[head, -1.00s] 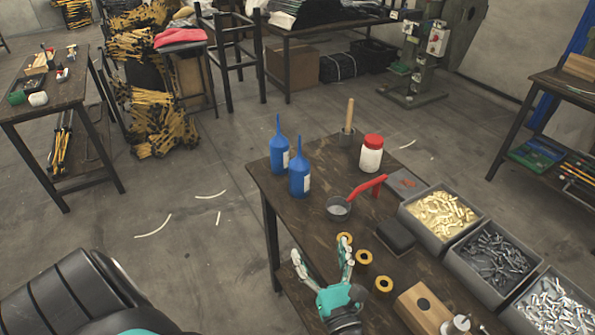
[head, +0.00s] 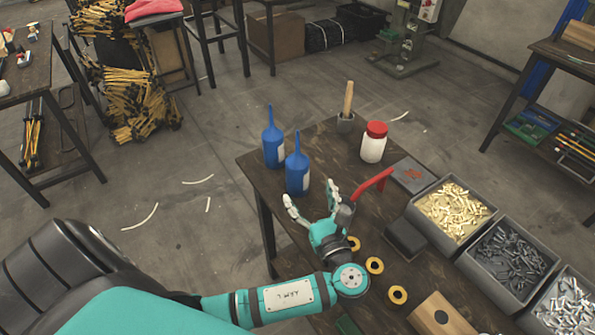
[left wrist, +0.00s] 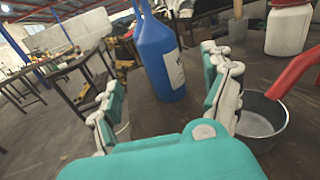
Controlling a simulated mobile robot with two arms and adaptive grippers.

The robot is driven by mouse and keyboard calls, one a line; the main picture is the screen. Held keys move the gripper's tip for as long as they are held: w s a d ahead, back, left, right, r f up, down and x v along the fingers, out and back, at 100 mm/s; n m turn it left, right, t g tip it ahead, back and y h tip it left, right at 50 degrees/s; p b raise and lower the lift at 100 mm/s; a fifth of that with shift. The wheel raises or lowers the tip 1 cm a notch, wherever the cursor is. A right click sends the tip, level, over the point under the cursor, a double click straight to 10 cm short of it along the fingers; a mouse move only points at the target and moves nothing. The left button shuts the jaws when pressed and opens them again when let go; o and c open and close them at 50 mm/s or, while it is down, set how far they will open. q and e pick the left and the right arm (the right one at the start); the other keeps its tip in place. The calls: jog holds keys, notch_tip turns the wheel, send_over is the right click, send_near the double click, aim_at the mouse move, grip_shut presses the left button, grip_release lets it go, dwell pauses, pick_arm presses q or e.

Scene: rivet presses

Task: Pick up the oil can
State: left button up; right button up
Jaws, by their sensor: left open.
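Two blue oil cans with thin upright spouts stand upright at the table's far left corner: the nearer one (head: 298,178) and the farther one (head: 273,148). My left gripper (head: 310,197) is open and empty, just on the near side of the nearer can, its fingers pointing toward it. In the left wrist view a blue can (left wrist: 163,62) with a white label stands ahead, between the two spread fingers and beyond their tips. My right gripper is not in view.
A metal cup (left wrist: 258,118) and a red handle (head: 372,184) are right of my left gripper. A red-lidded white jar (head: 373,148), a pot with a wooden handle (head: 346,122), a dark block (head: 404,238), yellow rings (head: 375,265) and parts bins (head: 470,238) share the table.

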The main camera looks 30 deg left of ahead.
aim_at(301, 178)
pick_arm(q)
jog(key=x, duration=0.3)
jog(key=shift+a, duration=0.1)
jog(key=shift+w+a+f, duration=0.1)
jog(key=shift+w+a, duration=0.35)
jog(key=p+x, duration=0.1)
jog(key=x, duration=0.4)
jog(key=shift+f, duration=0.2)
jog(key=shift+s+d, duration=0.1)
jog(key=shift+c, duration=0.2)
jog(key=c, duration=1.4)
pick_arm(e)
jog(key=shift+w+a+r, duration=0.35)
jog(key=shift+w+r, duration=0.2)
pick_arm(q)
jog(key=shift+r, duration=0.1)
